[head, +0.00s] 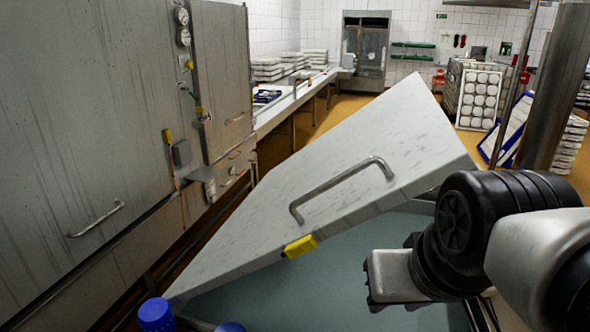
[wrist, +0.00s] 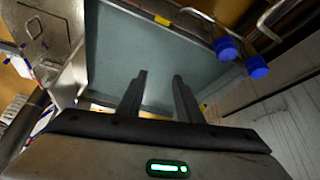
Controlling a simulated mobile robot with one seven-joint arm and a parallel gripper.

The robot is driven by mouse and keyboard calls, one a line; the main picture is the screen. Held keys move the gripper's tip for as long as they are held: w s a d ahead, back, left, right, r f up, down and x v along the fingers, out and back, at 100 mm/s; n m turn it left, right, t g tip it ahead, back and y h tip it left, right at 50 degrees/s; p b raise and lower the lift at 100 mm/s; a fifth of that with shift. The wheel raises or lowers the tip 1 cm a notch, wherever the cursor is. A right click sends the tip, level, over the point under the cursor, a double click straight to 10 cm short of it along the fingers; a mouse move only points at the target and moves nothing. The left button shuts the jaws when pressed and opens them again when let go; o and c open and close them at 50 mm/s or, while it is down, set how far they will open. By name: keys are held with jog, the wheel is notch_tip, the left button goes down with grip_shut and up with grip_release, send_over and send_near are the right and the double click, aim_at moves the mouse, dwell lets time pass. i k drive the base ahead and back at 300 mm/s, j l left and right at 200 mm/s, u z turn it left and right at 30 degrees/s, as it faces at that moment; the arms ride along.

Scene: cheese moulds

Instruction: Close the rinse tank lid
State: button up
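The rinse tank lid (head: 345,170) is a pale, streaked slab standing open at a slant over the tank in the head view. A curved metal handle (head: 340,187) and a yellow latch (head: 300,246) are on it; a yellow piece also shows in the wrist view (wrist: 163,20). The tank (head: 330,285) below has a grey-green inside. My gripper (head: 390,275) is low over the tank's right part, to the right of the lid and apart from its handle. In the wrist view its two fingers (wrist: 159,88) are apart with nothing between them.
Blue caps (head: 156,314) are at the front left, also in the wrist view (wrist: 228,48). A large steel cabinet (head: 120,140) stands at the left. A steel post (head: 555,90) and a rack of white moulds (head: 480,97) are at the right. Open floor lies behind the lid.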

aim_at(401, 146)
jog(key=j, duration=0.85)
jog(key=i+j, duration=0.15)
jog(key=j, duration=0.25)
jog(key=i+j, duration=0.15)
jog(key=j, duration=0.25)
